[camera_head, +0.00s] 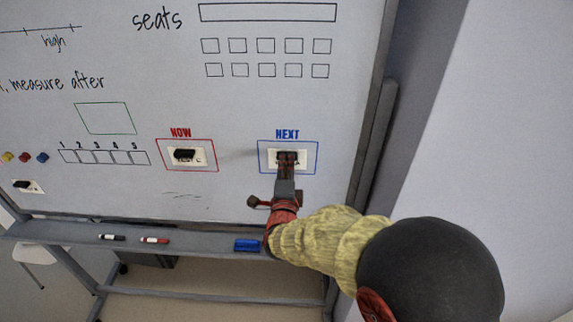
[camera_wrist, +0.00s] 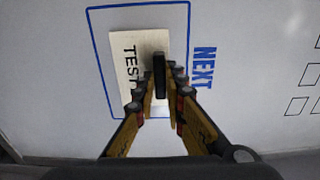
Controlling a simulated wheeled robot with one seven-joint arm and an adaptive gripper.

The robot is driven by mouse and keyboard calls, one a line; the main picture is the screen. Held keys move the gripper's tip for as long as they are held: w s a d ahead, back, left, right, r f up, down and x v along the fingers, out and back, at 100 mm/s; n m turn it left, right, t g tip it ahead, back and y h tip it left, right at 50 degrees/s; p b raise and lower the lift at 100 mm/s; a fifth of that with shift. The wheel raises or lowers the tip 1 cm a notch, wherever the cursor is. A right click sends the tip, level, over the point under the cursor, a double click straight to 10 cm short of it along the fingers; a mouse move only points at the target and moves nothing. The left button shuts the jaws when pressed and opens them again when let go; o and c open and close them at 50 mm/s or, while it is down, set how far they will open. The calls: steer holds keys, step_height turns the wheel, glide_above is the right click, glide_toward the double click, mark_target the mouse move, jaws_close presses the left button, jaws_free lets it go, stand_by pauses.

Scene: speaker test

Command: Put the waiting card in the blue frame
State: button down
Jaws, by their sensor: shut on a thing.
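A white card (camera_head: 271,157) with a black grip piece lies inside the outline of the blue frame (camera_head: 260,158) under the word NEXT. In the wrist view the card (camera_wrist: 126,45) reads TEST, with its last letter partly hidden by my fingers, and the blue frame (camera_wrist: 88,40) surrounds it. My gripper (camera_head: 287,160) is shut on the black grip piece (camera_wrist: 159,72) of this card. I cannot tell whether the card touches the board. Another card (camera_head: 187,156) is in the red NOW frame (camera_head: 160,158), and a third card (camera_head: 30,187) is at the lower left of the board.
The whiteboard (camera_head: 220,195) has a tray (camera_head: 190,238) along its bottom with two markers and a blue eraser (camera_head: 247,245). Three round coloured magnets (camera_head: 24,157) sit at the left. The board's dark right edge (camera_head: 378,110) is near my arm.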

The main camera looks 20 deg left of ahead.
steer(key=shift+w, duration=0.1)
steer(key=c, duration=1.8)
jaws_free()
steer(key=shift+o, duration=0.4)
steer(key=o, duration=0.3)
steer(key=shift+o, duration=0.2)
steer(key=b+v, duration=0.3)
steer(key=v, duration=0.4)
